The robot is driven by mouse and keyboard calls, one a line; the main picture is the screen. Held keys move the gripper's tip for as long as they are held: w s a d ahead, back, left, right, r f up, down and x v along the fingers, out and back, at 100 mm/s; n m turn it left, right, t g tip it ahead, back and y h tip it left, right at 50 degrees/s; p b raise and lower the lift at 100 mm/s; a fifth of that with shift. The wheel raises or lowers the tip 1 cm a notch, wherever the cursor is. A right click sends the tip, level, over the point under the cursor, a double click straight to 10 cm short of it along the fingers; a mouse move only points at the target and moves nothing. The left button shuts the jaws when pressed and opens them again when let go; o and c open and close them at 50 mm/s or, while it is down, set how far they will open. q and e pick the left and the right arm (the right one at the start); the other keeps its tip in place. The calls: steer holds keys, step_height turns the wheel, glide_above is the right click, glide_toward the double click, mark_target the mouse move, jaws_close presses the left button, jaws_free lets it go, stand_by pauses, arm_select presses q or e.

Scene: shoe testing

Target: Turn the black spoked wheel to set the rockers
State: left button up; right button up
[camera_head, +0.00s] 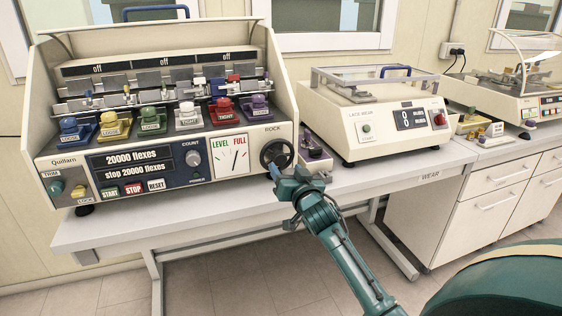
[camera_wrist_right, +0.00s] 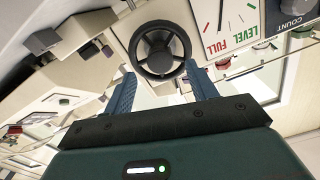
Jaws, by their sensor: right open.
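The black spoked wheel (camera_head: 277,153) is on the front right of the cream flexing machine (camera_head: 282,70), under the word ROCK. It shows upside-down in the right wrist view (camera_wrist_right: 160,50), facing the camera. My right gripper (camera_head: 287,177) is open and empty just in front of and below the wheel. In the wrist view its two blue fingers (camera_wrist_right: 163,82) are either side of the wheel's near edge; I cannot tell whether they touch the rim. The LEVEL/FULL dial (camera_head: 231,157) is left of the wheel, its needle nearly upright. My left gripper is not in view.
A small purple-topped fixture (camera_head: 314,155) stands close to the right of the wheel. The lace wear machine (camera_head: 383,115) is further right on the white bench (camera_head: 150,226). Coloured shoe-like clamps (camera_head: 189,116) line the flexing machine. Space in front of the bench is open.

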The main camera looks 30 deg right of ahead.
mark_target(280, 161)
steer(key=shift+x, duration=2.45)
steer(key=shift+c, duration=0.4)
steer(key=c, duration=0.9)
